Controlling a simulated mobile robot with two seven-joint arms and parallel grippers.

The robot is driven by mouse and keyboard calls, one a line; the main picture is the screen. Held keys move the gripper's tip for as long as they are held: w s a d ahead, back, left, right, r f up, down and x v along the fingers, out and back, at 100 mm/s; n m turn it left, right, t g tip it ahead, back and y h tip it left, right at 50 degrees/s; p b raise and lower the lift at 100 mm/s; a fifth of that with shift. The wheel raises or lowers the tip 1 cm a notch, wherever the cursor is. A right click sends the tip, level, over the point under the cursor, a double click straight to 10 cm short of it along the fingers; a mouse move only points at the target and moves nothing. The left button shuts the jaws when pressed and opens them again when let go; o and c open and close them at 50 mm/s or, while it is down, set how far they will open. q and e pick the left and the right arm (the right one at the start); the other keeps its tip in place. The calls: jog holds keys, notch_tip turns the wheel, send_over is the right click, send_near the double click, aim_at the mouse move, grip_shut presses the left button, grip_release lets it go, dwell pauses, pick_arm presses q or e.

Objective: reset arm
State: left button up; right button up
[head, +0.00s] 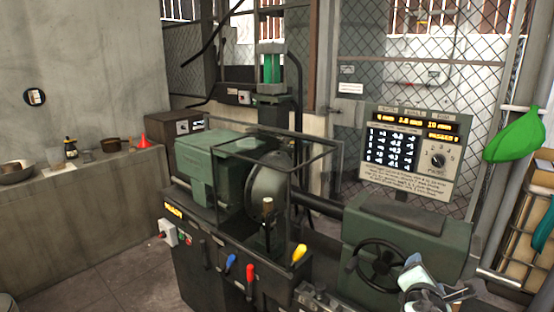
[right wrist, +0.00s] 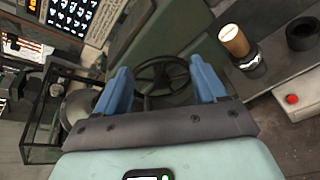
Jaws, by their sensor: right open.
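My right gripper (right wrist: 161,80) is open, with its two blue fingers spread apart and nothing between them. In the right wrist view it faces the dark handwheel (right wrist: 165,78) of the green spinning machine, which shows beyond and between the fingers. In the head view part of my right arm and gripper shows at the lower right, in front of the machine's right end and beside the handwheel (head: 381,265). Whether it touches the machine cannot be told. My left gripper is not in view.
The green machine (head: 222,155) fills the middle, with a wire guard frame, coloured levers and a lit control panel (head: 410,152). Mesh fencing stands behind. Floor at the lower left is clear.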

jog(key=s+a+f+m+g+y+p, duration=0.1)
jog(key=s+a+f+m+g+y, duration=0.2)
jog(key=f, duration=0.7)
jog(key=s+a+f+g+y+p, duration=0.2)
jog(key=a+f, duration=0.3)
jog(key=f, duration=0.6)
jog(key=s+a+f+m+g+y+p, duration=0.1)
jog(key=s+a+f+m+g+y, duration=0.15)
jog(key=f, duration=0.75)
jog(key=s+a+f+m+g+y+p, duration=0.1)
jog(key=s+a+f+m+p, duration=0.1)
jog(key=s+f+m, duration=0.3)
jog(key=s+a+f+m+g+y+p, duration=0.1)
jog(key=s+a+f+m, duration=0.3)
jog(key=s+m, duration=0.4)
jog(key=s+a+f+m+g+y+p, duration=0.2)
jog(key=s+f+m, duration=0.4)
jog(key=s, duration=0.8)
jog(key=shift+a+f+g+p, duration=0.3)
jog(key=shift+a+g+p, duration=0.35)
jog(key=shift+g+p, duration=0.1)
